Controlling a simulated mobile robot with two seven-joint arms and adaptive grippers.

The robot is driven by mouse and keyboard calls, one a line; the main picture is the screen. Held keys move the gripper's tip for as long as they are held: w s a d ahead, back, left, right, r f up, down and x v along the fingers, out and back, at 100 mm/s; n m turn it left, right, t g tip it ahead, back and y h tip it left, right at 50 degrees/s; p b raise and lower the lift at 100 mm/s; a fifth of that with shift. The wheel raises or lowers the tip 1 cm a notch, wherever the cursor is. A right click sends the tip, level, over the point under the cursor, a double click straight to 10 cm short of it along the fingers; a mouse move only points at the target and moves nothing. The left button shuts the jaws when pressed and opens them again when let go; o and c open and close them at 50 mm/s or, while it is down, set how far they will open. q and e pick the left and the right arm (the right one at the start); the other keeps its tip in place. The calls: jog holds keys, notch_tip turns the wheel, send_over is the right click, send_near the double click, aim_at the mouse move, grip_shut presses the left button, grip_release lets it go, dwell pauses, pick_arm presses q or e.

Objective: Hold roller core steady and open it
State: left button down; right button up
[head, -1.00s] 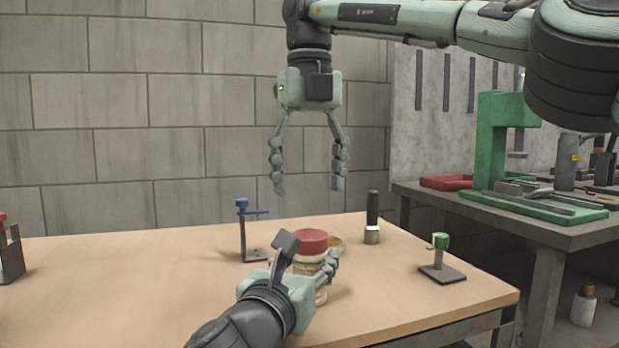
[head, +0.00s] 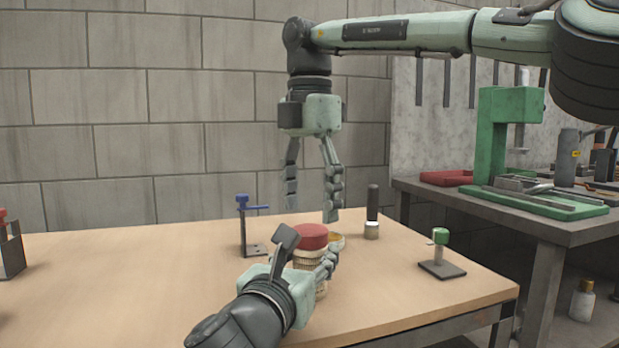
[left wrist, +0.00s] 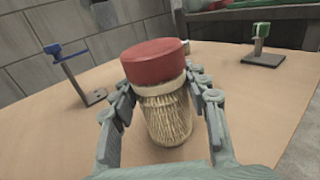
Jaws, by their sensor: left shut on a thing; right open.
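The roller core (left wrist: 165,112) is a mesh-patterned tan cylinder with a red cap (head: 311,237) on top. It stands upright on the wooden table in the head view, partly hidden by my left gripper. My left gripper (head: 305,262) is shut around its body from both sides; the left wrist view shows a finger on each side below the cap. My right gripper (head: 310,215) hangs fingers-down above the cap, open and empty, with a gap between fingertips and cap.
A blue-topped stand (head: 246,225) is left of the core and a green-topped stand (head: 441,255) right. The table's left part is mostly clear.

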aim_at(309, 229)
jog(key=shift+f, duration=1.85)
jog(key=c, duration=1.2)
jog(key=n, duration=0.7)
jog(key=shift+c, duration=0.2)
jog(key=n, duration=2.2)
